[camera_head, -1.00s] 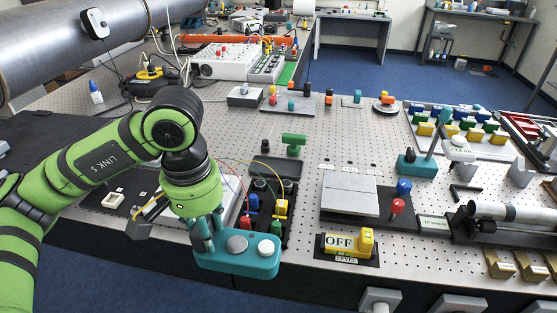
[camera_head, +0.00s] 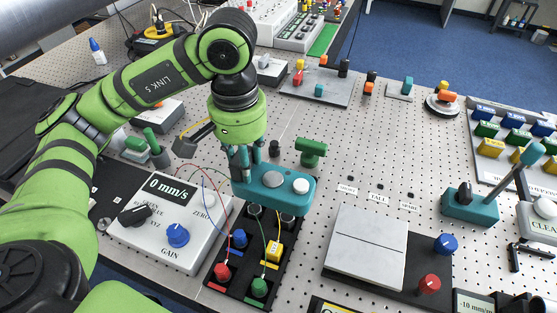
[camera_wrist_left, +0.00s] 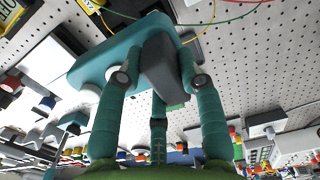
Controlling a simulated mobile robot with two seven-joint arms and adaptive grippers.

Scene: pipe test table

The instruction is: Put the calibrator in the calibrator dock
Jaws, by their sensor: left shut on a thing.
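The calibrator appears to be the teal block (camera_head: 291,199) with two pale round discs on top. My left gripper (camera_head: 250,172) has its fingers shut on a dark grey part (camera_wrist_left: 165,68) at the block's left end. The teal block also shows in the left wrist view (camera_wrist_left: 100,66), roughly level. It hangs over the area just in front of the green T-shaped piece (camera_head: 311,150). The dark tray there, perhaps the dock, is hidden behind the block. I cannot tell the gap below the block. My right gripper is not in view.
A white 0 mm/s box (camera_head: 150,243) with knobs stands to the left. A black panel (camera_head: 236,272) with coloured plugs and thin wires lies in front of the block. A grey plate (camera_head: 366,248) is at right.

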